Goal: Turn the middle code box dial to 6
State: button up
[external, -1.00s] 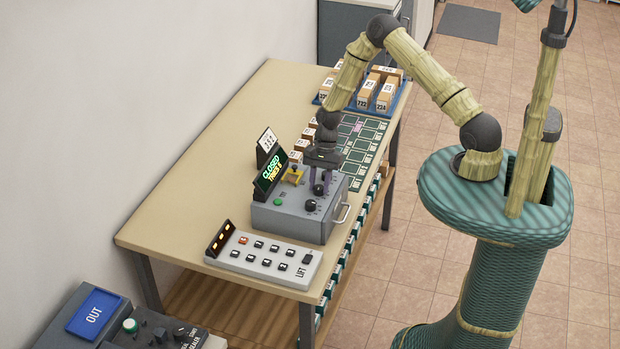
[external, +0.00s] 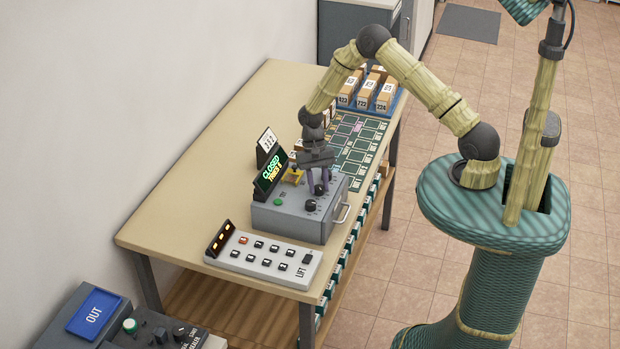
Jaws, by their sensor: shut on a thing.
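The grey code box (external: 290,221) stands on the tan table, with dark round dials on its top. The near dial (external: 310,205) is uncovered. My gripper (external: 318,187) points down over the box, its fingers shut on the middle dial (external: 320,190), which shows partly between them. The farthest dial is hidden behind my gripper. The dial's number is too small to read. The box's tilted screen (external: 270,172) reads "CLOSED" with a tries line below. A small white number card (external: 267,141) stands behind it; its digits are hard to read.
A yellow part (external: 293,176) and a green button (external: 278,202) are on the box beside my gripper. A lift button panel (external: 264,258) lies in front. The table's left side is clear.

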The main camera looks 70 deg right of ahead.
jog(key=n+h+b, duration=0.1)
jog(key=n, duration=0.2)
jog(key=shift+w+a+n+g, duration=0.1)
jog(key=shift+w+n+g, duration=0.05)
jog(key=shift+n+g, duration=0.25)
jog(key=n+h+b, duration=0.1)
jog(key=n, duration=0.2)
jog(key=shift+a+n+g, duration=0.1)
jog(key=shift+n+g, duration=0.2)
jog(key=n+h, duration=0.1)
jog(key=n, duration=0.2)
jog(key=n+h+b, duration=0.1)
jog(key=n, duration=0.2)
jog(key=shift+a+h+b, duration=0.2)
jog(key=shift+h+b, duration=0.1)
jog(key=shift+h, duration=0.1)
jog(key=n, duration=0.2)
jog(key=n+h, duration=0.1)
jog(key=n, duration=0.1)
jog(key=shift+a+n+t+h+b, duration=0.1)
jog(key=shift+n+t+h+b, duration=0.2)
jog(key=shift+n+t+b, duration=0.1)
jog(key=n, duration=0.2)
jog(key=n+t+h, duration=0.1)
jog(key=n, duration=0.2)
jog(key=shift+t+b, duration=0.3)
jog(key=shift+b, duration=0.05)
jog(key=o, duration=1)
jog(key=shift+s, duration=0.2)
